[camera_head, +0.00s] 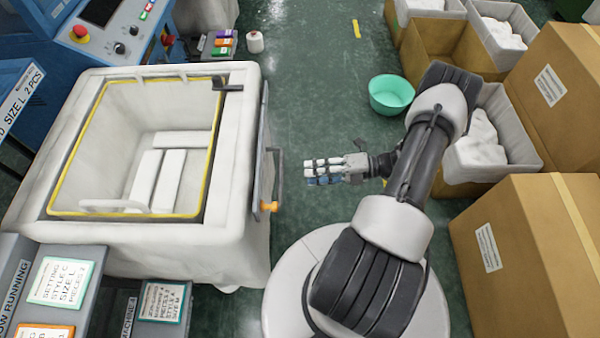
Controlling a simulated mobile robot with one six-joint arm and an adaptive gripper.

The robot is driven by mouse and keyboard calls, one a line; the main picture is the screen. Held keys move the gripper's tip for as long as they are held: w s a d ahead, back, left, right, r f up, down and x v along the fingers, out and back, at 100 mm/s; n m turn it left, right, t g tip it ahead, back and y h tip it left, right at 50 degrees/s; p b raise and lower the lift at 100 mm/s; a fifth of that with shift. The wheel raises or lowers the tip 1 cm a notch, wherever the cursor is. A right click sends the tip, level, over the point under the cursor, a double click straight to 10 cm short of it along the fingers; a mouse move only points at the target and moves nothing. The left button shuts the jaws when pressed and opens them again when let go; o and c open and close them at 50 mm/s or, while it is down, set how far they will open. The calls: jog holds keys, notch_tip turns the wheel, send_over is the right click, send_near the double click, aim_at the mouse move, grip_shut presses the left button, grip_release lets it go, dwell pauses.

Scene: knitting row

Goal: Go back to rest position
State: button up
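My gripper (312,172) is in the middle of the view, at the end of my arm, pointing left. It hangs over the green floor between the white bin on the left and my base. White and blue parts show at its fingers, seen from above. They are too small to tell whether the fingers are apart or closed, or whether anything is between them. My arm is bent, rising from my round white base and folding back toward the left.
A large white bin (240,160) with white blocks inside stands left, its side handle (279,178) near my gripper. A blue machine (130,35) is behind it. A teal basin (391,94), crates and cardboard boxes (530,265) line the right. The floor (310,85) ahead is clear.

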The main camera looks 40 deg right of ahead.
jog(key=shift+s+d+r, duration=0.1)
jog(key=shift+s+d, duration=0.2)
jog(key=shift+d, duration=0.1)
jog(key=w+a+r+n+g+h, duration=0.15)
jog(key=a+r+n+g, duration=0.35)
jog(key=r+n, duration=0.5)
jog(key=a+r+n+g+h, duration=0.3)
jog(key=a+r+n+g, duration=0.15)
jog(key=r+n, duration=0.5)
jog(key=s+a+r+n+t+h, duration=0.2)
jog(key=s+a+r+n+h, duration=0.2)
jog(key=r+n, duration=0.4)
jog(key=s+a+r+n+t+h, duration=0.3)
jog(key=s+r+n, duration=0.4)
jog(key=n, duration=0.8)
jog(key=shift+s+a+r+n+h, duration=0.2)
jog(key=shift+a+r+n+h, duration=0.35)
jog(key=shift+a, duration=0.7)
